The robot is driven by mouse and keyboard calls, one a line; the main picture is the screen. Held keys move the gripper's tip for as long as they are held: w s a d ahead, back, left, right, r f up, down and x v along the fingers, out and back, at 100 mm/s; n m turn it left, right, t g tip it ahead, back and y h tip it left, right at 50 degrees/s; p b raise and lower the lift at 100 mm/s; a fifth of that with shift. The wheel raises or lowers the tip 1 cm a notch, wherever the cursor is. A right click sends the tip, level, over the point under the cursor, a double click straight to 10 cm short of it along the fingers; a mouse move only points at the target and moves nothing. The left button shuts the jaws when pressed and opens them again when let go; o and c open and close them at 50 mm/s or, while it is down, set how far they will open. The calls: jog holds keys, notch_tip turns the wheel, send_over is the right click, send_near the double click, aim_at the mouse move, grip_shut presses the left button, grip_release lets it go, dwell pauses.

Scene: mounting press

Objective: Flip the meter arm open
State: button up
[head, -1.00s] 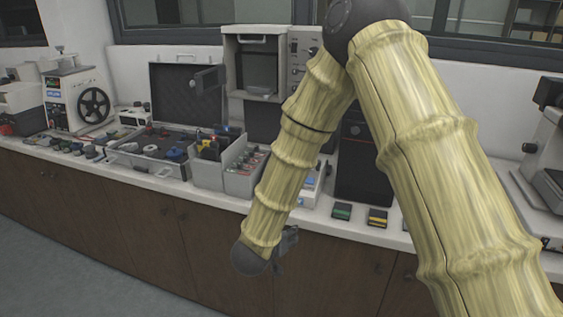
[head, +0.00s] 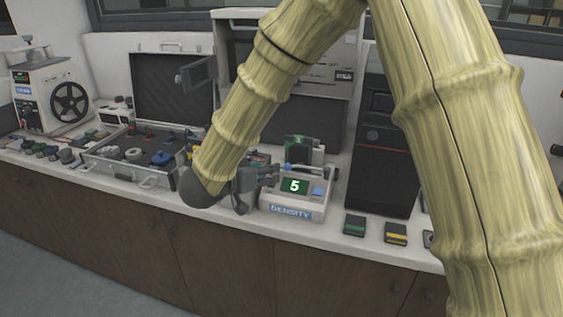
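The density meter (head: 292,210) is a pale box on the counter. It has a blue "DENSITY" label, a green "5" on its display and a blue button. A dark upright part with green on it (head: 304,149) stands at its back; I cannot tell whether this is the meter arm or how far it is open. My gripper (head: 272,174) is at the meter's upper left, pointing right, close to a small blue knob. Contact cannot be made out. My forearm hides part of the gripper, and the finger gap is too small to judge.
An open case (head: 127,171) with tools lies left of my gripper. A tall black unit (head: 384,150) stands right of the meter. Small green (head: 354,224) and yellow (head: 396,232) blocks sit near the counter's front edge. A handwheel machine (head: 50,95) is at far left.

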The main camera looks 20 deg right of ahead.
aim_at(286, 167)
jog(key=x, duration=0.6)
jog(key=p+x, duration=0.1)
jog(key=x, duration=0.2)
jog(key=shift+s+d+r, duration=0.1)
jog(key=shift+s+d, duration=0.05)
jog(key=shift+d, duration=0.25)
jog(key=shift+w+d+f, duration=0.25)
jog(key=shift+w+d, duration=0.1)
jog(key=shift+w, duration=0.05)
jog(key=shift+c, duration=0.2)
grip_shut()
